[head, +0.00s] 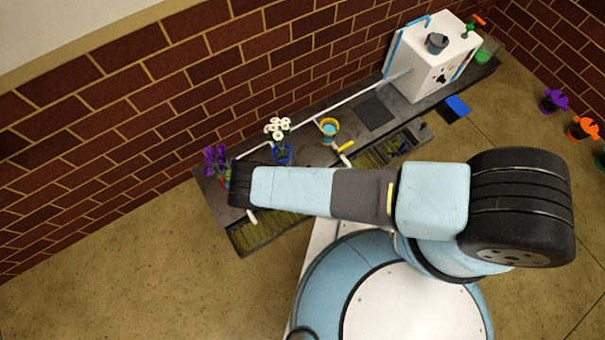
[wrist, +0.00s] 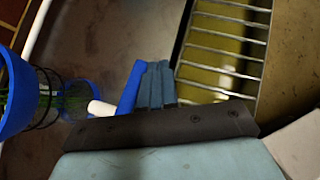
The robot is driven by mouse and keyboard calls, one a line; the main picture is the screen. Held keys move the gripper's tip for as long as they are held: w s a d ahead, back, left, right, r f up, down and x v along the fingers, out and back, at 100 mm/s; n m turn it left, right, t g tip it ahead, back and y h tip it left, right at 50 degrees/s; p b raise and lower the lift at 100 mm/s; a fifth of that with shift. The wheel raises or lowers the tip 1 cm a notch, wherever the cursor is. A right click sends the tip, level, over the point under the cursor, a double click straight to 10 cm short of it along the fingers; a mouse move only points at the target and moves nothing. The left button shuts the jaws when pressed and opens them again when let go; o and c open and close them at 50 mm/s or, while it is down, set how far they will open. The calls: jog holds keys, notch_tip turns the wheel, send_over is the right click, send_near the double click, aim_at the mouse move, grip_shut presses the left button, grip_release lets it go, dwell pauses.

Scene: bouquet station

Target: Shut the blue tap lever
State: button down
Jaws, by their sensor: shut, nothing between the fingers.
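The blue tap lever (wrist: 130,88) shows in the wrist view as a bright blue bar, just left of my gripper (wrist: 158,82). The gripper's grey-blue fingers are shut together and empty. The lever lies along the left finger, very close or touching; I cannot tell which. A white tap spout (wrist: 100,108) sticks out to the left of the lever. In the head view a white spout end (head: 252,216) shows below my arm, while the lever and my fingers are hidden by the arm.
A slatted trough (wrist: 222,50) lies right of the fingers. A blue pot (wrist: 18,105) stands close on the left. In the head view, a yellow-lever tap (head: 345,147), a yellow pot (head: 329,129), white flowers (head: 278,130) and purple flowers (head: 215,157) stand along the bench.

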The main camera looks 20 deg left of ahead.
dwell(0.4)
jog(key=shift+s+d, duration=0.15)
jog(key=s+d, duration=0.2)
jog(key=s, duration=0.1)
jog(key=shift+d, duration=0.2)
jog(key=s+d+r, duration=0.5)
jog(key=r, duration=0.1)
jog(key=shift+r, duration=0.35)
dwell(0.4)
